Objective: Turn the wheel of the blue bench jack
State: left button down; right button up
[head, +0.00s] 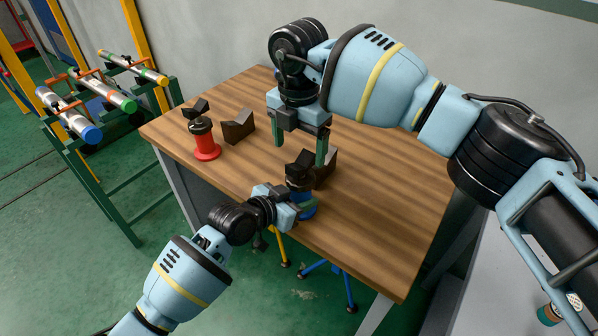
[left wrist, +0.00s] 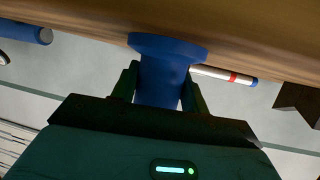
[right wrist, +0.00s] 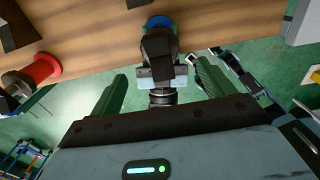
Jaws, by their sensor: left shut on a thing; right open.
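The blue bench jack (head: 307,211) stands near the table's front edge, with a black V-shaped head (head: 299,172) on top. My left gripper (head: 291,205) is shut on the jack's blue body, low down. In the left wrist view the blue body (left wrist: 163,82) is between the fingers, its wide flange close to the wood. My right gripper (head: 300,148) is open and empty above and behind the jack, fingers pointing down. In the right wrist view the black head (right wrist: 158,50) shows ahead, between the lines of the fingers. The jack's wheel is not clearly visible.
A red bench jack (head: 206,147) with a black head stands to the left on the wooden table (head: 380,220). A dark V block (head: 239,128) is beside it; another dark block (head: 326,165) is close behind the blue jack. A green rack with pipes (head: 110,98) stands at left.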

aim_at(300, 166)
notch_tip(300, 166, down, 8)
jog(key=shift+f, duration=0.1)
jog(key=shift+c, duration=0.4)
jog(key=c, duration=0.9)
jog(key=shift+d+n, duration=0.1)
jog(key=shift+n, duration=2.3)
jog(key=o, duration=1)
notch_tip(300, 166, up, 12)
jog(key=shift+r, duration=0.1)
